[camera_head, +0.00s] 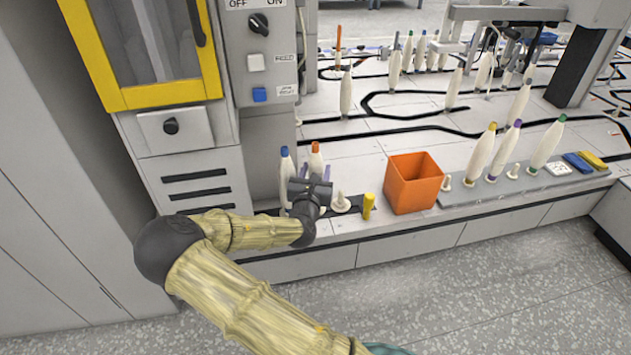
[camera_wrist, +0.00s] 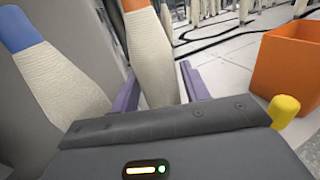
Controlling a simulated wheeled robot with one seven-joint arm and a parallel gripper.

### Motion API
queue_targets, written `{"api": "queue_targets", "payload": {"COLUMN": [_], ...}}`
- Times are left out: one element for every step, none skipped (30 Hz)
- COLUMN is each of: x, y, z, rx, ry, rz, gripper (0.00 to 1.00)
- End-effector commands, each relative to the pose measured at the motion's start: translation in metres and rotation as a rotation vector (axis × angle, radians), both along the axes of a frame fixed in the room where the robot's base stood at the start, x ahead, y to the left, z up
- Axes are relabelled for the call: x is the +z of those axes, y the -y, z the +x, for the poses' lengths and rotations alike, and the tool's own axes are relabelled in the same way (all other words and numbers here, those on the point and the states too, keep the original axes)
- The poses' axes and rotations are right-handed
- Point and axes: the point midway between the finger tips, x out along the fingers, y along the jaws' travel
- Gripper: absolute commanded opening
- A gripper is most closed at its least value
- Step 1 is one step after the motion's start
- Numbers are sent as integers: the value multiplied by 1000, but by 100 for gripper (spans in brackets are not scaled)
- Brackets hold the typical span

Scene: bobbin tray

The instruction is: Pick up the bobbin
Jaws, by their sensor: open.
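A white bobbin with an orange top (camera_head: 316,160) stands upright on the ledge at the front of the machine. In the wrist view this orange-topped bobbin (camera_wrist: 150,55) rises between the two purple fingers of my gripper (camera_wrist: 160,88). The fingers are apart, one on each side of it, and a gap shows on its right side. A blue-topped bobbin (camera_wrist: 45,75) stands just left of the left finger; it also shows in the head view (camera_head: 286,170). My gripper (camera_head: 312,172) is open. The lower part of the orange-topped bobbin is hidden behind my gripper.
An orange box (camera_head: 413,185) and a small yellow peg (camera_head: 368,206) stand to the right. An empty white holder (camera_head: 341,203) is beside my gripper. Several bobbins stand on a grey tray (camera_head: 500,188) farther right. A grey control cabinet (camera_head: 262,60) rises at the left.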

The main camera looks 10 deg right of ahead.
Motion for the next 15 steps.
{"api": "queue_targets", "payload": {"x": [0, 1, 1, 1, 1, 1, 1, 1, 1, 1, 1, 1, 1, 1, 1], "y": [0, 0, 0, 0, 0, 0, 0, 0, 0, 0, 0, 0, 0, 0, 0], "z": [1, 1, 1, 1, 1, 1, 1, 1, 1, 1, 1, 1, 0, 0, 0], "rx": [0, 0, 0, 0, 0, 0, 0, 1, 1, 1, 1, 1, 1, 1, 1], "ry": [0, 0, 0, 0, 0, 0, 0, 0, 0, 0, 0, 0, 0, 0, 0], "rz": [0, 0, 0, -1, -1, -1, -1, -1, -1, -1, -1, -1, -1, -1, -1], "gripper": [46, 46, 46, 46, 46, 46, 46, 46, 46, 46, 46, 46, 46, 46, 46]}}
